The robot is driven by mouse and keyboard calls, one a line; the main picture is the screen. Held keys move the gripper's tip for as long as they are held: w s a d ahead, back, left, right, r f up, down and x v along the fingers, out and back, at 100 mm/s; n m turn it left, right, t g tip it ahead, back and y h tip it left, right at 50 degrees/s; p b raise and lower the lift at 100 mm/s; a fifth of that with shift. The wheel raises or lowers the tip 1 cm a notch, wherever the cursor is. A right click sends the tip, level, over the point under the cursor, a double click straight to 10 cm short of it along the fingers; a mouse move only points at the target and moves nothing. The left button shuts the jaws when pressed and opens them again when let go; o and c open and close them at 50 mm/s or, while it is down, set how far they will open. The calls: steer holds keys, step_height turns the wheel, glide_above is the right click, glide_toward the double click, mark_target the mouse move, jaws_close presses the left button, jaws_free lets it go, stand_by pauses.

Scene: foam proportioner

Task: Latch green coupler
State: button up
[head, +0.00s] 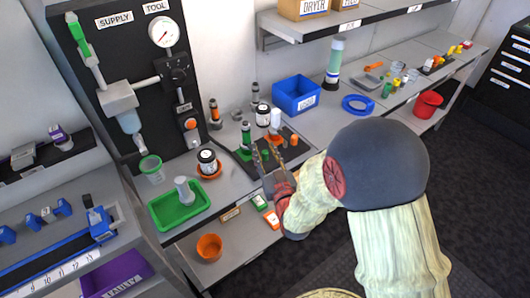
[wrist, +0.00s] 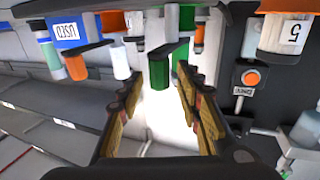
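My gripper (head: 268,158) is open over the black mat on the bench. In the wrist view its two fingers (wrist: 160,92) stand apart, with nothing held between them. A green coupler body (wrist: 160,74) with a dark lever-like top shows between and beyond the fingertips; contact cannot be told. A second green piece (wrist: 185,45) is just right of it. In the head view a green-banded upright fitting (head: 246,134) stands left of my gripper, and green shows behind the fingers. Another green fitting (head: 77,32) is high on the supply panel. Whether any latch is closed cannot be told.
A black-lidded jar (head: 207,161), a green tray (head: 180,207) and a blue bin (head: 297,94) stand around the mat. White and orange cylinders stand close beside my gripper. An orange button (wrist: 250,77) shows at right in the wrist view. The bench's right part holds small parts.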

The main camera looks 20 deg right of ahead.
steer(key=shift+c, duration=0.9)
jaws_close()
steer(key=shift+a+m+h+b, duration=0.2)
steer(key=shift+m+h+b, duration=0.3)
steer(key=shift+h, duration=0.3)
steer(key=shift+o, duration=0.9)
jaws_free()
steer(key=shift+s, duration=0.15)
steer(key=s+a, duration=0.1)
steer(key=s, duration=1)
steer(key=shift+s, duration=0.4)
